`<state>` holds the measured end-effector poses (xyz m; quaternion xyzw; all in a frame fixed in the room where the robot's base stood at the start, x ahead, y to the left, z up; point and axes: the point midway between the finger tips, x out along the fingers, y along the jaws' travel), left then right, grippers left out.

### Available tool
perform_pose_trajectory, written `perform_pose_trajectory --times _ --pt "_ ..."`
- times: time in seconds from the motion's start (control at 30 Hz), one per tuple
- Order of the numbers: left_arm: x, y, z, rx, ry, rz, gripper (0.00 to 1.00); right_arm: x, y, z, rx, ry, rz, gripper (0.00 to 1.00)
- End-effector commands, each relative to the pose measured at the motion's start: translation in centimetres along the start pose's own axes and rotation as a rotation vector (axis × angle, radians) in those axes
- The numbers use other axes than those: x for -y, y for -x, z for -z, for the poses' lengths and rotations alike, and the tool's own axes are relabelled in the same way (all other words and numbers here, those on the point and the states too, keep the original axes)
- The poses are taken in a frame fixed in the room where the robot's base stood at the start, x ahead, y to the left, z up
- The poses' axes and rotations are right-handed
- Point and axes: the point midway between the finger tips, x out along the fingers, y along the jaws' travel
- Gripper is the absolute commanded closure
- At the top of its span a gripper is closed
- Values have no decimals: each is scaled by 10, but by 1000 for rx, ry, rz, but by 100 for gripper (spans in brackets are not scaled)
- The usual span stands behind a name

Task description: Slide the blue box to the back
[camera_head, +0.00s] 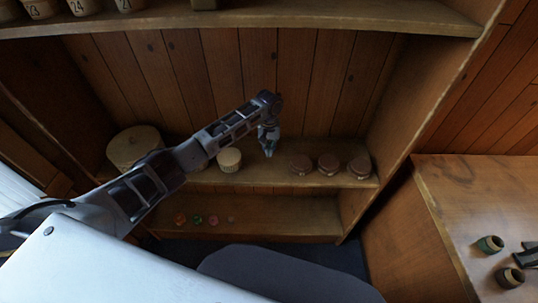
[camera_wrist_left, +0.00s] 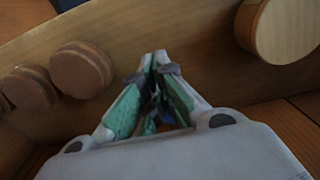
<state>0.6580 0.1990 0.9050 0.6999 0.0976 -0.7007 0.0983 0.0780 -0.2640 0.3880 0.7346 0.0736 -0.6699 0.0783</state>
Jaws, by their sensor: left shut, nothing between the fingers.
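My left gripper (camera_head: 268,152) is shut and empty, pointing down at the middle shelf (camera_head: 240,178) between a pale round container (camera_head: 229,160) and several brown round lidded boxes. In the left wrist view the green-padded fingertips (camera_wrist_left: 154,58) meet in front of the wooden shelf board (camera_wrist_left: 200,55). I cannot make out a blue box clearly in either view. A small blue patch shows between the finger links in the left wrist view, but I cannot tell what it is. My right gripper is not in view.
Brown round boxes (camera_head: 329,164) stand right of the gripper. A large pale round box (camera_head: 134,147) stands at the left. Small coloured items (camera_head: 197,220) lie on the lower shelf. Spools (camera_head: 490,244) and a cut-off dark item are on the right-hand surface. The upper shelf (camera_head: 330,18) overhangs.

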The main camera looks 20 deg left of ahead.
Motion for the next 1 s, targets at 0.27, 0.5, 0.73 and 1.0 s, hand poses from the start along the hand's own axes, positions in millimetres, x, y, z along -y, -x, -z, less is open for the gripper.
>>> perform_pose_trajectory --times 0.27,0.5,0.73,1.0 --pt "0 28 0 -1 1 0 100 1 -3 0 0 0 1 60" --pt "1 33 0 0 1 1 100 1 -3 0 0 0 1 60" --pt "1 33 0 0 1 1 100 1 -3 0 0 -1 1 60" --pt "0 31 -2 1 -4 -1 100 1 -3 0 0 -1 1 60"
